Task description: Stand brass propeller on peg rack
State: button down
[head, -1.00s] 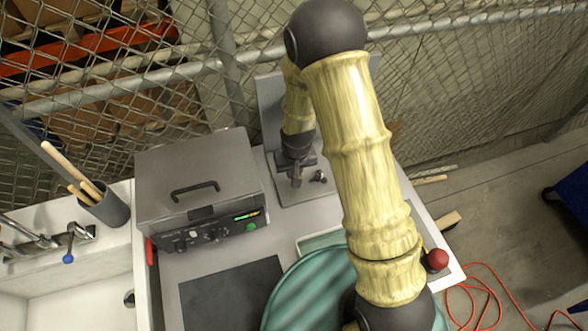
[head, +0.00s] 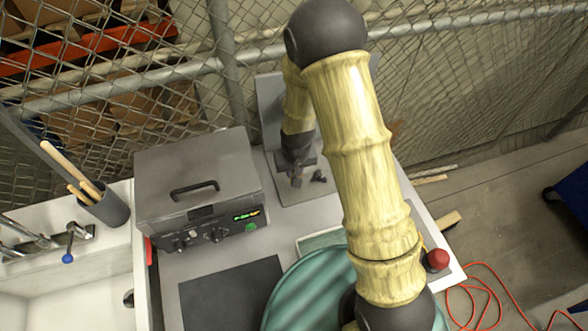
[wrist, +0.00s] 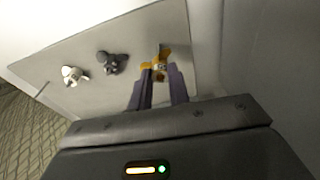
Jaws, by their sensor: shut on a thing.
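The brass propeller (wrist: 162,60) is orange-gold and sits between the fingertips of my gripper (wrist: 160,74) in the wrist view. My gripper is shut on it, over the right part of the grey rack plate (wrist: 135,35). A dark grey propeller (wrist: 111,63) and a whitish propeller (wrist: 73,75) stand on the plate to the left. In the head view my gripper (head: 296,177) is low over the rack's base (head: 300,195), beside the dark propeller (head: 318,176). Any peg under the brass propeller is hidden, and I cannot tell whether it touches the plate.
A grey box-shaped machine (head: 195,185) with a handle stands left of the rack. A dark mat (head: 230,297) lies in front of it. A red knob (head: 437,259) is at the right edge. Wire fence stands behind.

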jog(key=shift+f+b, duration=1.85)
jog(key=shift+f, duration=0.5)
dwell(2.0)
jog(key=c, duration=1.2)
grip_release()
jog(key=shift+c, duration=0.2)
jog(key=shift+r, duration=0.1)
notch_tip(320, 180, up, 8)
jog(key=p, duration=0.6)
jog(key=s+d+r+m, duration=0.1)
jog(key=s+d+r, duration=0.5)
jog(key=r, duration=0.2)
jog(key=s+d+r+m, duration=0.1)
jog(key=s+d+r, duration=0.5)
jog(key=r, duration=0.3)
jog(key=shift+d+r+t+b, duration=0.3)
jog(key=shift+d+t, duration=0.1)
jog(key=shift+d, duration=0.3)
